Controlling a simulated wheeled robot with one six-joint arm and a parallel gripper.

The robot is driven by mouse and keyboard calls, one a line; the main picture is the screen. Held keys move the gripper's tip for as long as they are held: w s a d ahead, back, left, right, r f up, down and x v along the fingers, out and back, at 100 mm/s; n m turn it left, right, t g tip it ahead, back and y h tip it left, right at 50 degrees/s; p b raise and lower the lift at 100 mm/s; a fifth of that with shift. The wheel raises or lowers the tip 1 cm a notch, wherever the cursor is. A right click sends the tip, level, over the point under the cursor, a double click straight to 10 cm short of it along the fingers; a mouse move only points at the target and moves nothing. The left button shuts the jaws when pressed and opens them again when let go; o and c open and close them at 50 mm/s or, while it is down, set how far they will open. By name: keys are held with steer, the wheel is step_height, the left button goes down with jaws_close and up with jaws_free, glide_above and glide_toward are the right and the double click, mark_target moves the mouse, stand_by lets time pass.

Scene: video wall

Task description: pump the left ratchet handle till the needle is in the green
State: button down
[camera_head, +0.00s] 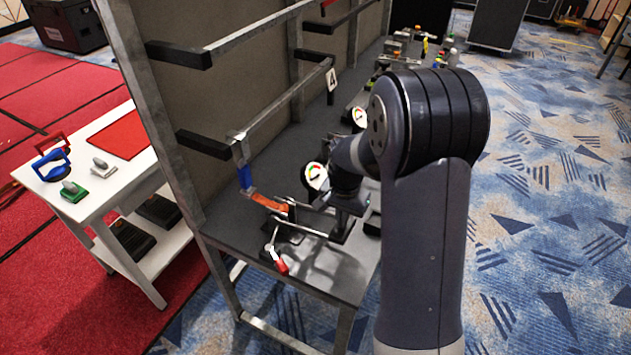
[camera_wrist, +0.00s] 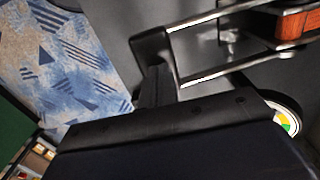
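The near ratchet, on the bench, has an orange strap (camera_head: 270,203) and a handle of two silver side bars (camera_head: 308,231); the bars also show in the wrist view (camera_wrist: 225,68). My gripper (camera_head: 342,228) is at the right end of these bars, by the handle's dark end (camera_wrist: 152,48). My wrist hides much of the gripper, and I cannot tell whether its fingers are closed on the handle or only touch it. The near gauge (camera_head: 317,176) has a white face with coloured bands. In the wrist view the gauge (camera_wrist: 285,121) is partly covered; its needle is too small to read.
A second gauge (camera_head: 360,117) stands farther back, by a number 4 tag. A red-tipped lever (camera_head: 279,262) is at the bench's near edge. Bars with black ends (camera_head: 205,145) jut from the upright panel. A white side table (camera_head: 95,205) stands left. Carpet is open at right.

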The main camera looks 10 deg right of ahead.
steer(key=shift+f+b, duration=2.35)
steer(key=shift+f, duration=1.15)
step_height(320, 180, up, 10)
steer(key=p, duration=0.7)
steer(key=shift+r+p, duration=0.25)
steer(key=shift+p, duration=0.1)
steer(key=shift+f, duration=0.1)
steer(key=shift+f+b, duration=3.95)
steer(key=shift+f, duration=1.25)
step_height(320, 180, up, 10)
steer(key=p, duration=0.7)
steer(key=shift+r+p, duration=0.2)
steer(key=shift+p, duration=0.1)
steer(key=shift+f, duration=0.1)
